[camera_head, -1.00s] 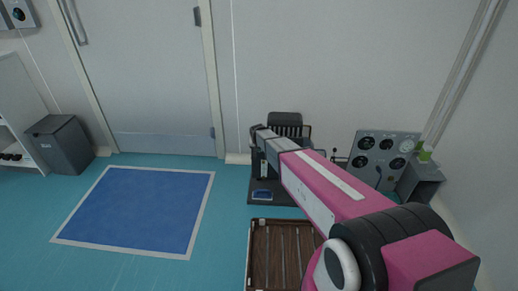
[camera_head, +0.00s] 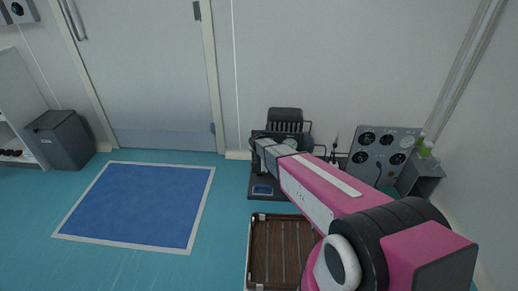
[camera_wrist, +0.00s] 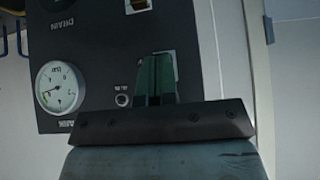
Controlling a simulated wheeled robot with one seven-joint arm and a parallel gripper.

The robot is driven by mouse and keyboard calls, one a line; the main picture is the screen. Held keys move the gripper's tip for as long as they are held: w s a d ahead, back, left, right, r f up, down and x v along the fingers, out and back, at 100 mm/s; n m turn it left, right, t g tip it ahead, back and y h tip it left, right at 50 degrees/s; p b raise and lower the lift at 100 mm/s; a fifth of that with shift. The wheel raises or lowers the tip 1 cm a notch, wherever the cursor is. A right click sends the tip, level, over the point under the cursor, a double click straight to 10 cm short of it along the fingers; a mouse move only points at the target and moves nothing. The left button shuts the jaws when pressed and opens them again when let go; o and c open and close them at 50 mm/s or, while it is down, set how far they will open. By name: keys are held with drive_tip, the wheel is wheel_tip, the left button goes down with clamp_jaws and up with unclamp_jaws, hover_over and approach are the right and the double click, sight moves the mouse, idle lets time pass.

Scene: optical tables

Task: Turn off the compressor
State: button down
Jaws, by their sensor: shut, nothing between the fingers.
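The compressor (camera_head: 285,114) is a dark unit on a black base by the back wall in the head view, partly hidden by my arm. In the wrist view its dark front panel (camera_wrist: 95,105) appears upside down, with a white round gauge (camera_wrist: 60,88), a small round fitting (camera_wrist: 122,100) and a DRAIN label. My gripper (camera_wrist: 155,56) is shut and empty, its dark green fingertips in front of a pale plate (camera_wrist: 168,56) on the panel. The fingers hide most of this plate, so I cannot tell whether they touch it or whether a switch is there.
A grey gauge panel (camera_head: 384,151) and a grey stand (camera_head: 420,172) are right of the compressor. A brown slatted crate (camera_head: 270,250) lies in front. A blue mat (camera_head: 140,205) and open floor are to the left, with a dark bin (camera_head: 62,140) beyond.

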drive_tip(key=shift+f, duration=0.1)
idle(0.3)
drive_tip(key=shift+w+r, duration=0.35)
drive_tip(key=shift+w, duration=0.35)
